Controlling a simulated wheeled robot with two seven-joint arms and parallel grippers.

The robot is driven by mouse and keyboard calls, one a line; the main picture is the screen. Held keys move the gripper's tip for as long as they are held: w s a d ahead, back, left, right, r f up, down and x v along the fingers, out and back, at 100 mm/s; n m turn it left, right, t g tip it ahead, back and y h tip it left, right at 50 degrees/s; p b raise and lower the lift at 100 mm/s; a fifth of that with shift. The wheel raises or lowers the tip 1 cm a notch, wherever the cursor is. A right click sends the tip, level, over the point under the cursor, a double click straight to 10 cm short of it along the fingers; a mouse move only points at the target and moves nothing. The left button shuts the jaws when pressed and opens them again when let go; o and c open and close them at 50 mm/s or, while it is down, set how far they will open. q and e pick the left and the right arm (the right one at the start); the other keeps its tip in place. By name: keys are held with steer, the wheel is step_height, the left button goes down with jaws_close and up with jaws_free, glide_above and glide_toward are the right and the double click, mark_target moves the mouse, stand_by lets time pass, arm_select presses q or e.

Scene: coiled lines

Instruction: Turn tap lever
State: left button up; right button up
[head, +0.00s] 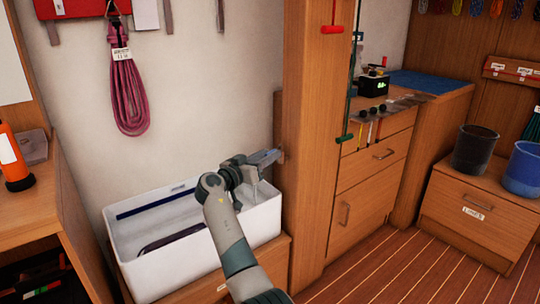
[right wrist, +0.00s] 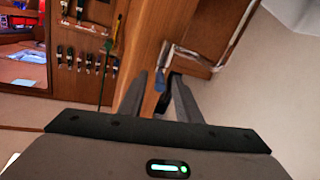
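The white sink basin (head: 190,250) stands against the wall at lower left in the head view. My right arm reaches over it from below. My right gripper (head: 262,160) is at the basin's back right corner, close to the wooden post, and it hides most of the tap there. In the right wrist view my right gripper (right wrist: 158,88) has its two fingers apart. My left gripper is not in view.
The wooden post (head: 318,150) rises just right of the basin. A pink coiled line (head: 127,95) hangs on the wall above. An orange torch (head: 14,160) stands on the left counter. Two buckets, black (head: 475,150) and blue (head: 523,168), stand at right.

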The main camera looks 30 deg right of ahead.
steer(key=shift+x, duration=0.85)
jaws_close()
